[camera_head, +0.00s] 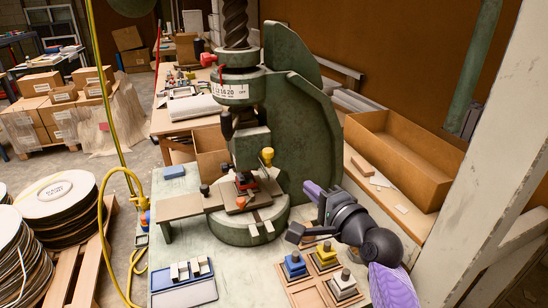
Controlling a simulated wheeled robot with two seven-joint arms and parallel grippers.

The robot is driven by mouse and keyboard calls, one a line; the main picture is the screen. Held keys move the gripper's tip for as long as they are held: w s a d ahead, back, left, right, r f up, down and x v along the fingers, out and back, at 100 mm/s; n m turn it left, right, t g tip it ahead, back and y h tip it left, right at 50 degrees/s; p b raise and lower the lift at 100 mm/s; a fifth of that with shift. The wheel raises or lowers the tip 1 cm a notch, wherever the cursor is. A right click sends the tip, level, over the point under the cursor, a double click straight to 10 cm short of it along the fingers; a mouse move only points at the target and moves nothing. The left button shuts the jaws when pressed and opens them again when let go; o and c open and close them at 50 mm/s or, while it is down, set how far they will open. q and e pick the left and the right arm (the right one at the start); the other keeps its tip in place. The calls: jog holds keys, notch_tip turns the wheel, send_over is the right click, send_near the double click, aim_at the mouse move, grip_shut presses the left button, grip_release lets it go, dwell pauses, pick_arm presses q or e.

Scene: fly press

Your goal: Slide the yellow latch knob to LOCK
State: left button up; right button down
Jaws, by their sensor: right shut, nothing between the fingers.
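The yellow latch knob (267,156) shows at the right side of the green fly press (252,140), just above the press bed. I cannot read any LOCK marking near it. My right gripper (297,233) is shut and empty. It is lower and to the right of the knob, in front of the press base and apart from the knob. My left gripper is not in view.
A wooden tray (312,297) with blue, yellow and white blocks lies below my right gripper. A blue tray (184,296) is at the front left. An open cardboard box (400,150) stands to the right. A yellow hose (101,215) hangs at the left.

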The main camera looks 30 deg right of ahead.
aim_at(271, 156)
jog(key=w+b, duration=0.1)
jog(key=w, duration=0.7)
jog(key=w+d+f+b, duration=0.1)
jog(key=w, duration=0.4)
jog(key=shift+b, duration=0.35)
jog(key=shift+w, duration=0.5)
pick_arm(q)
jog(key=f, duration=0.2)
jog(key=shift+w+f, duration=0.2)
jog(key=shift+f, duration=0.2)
pick_arm(e)
jog(key=shift+r, duration=0.1)
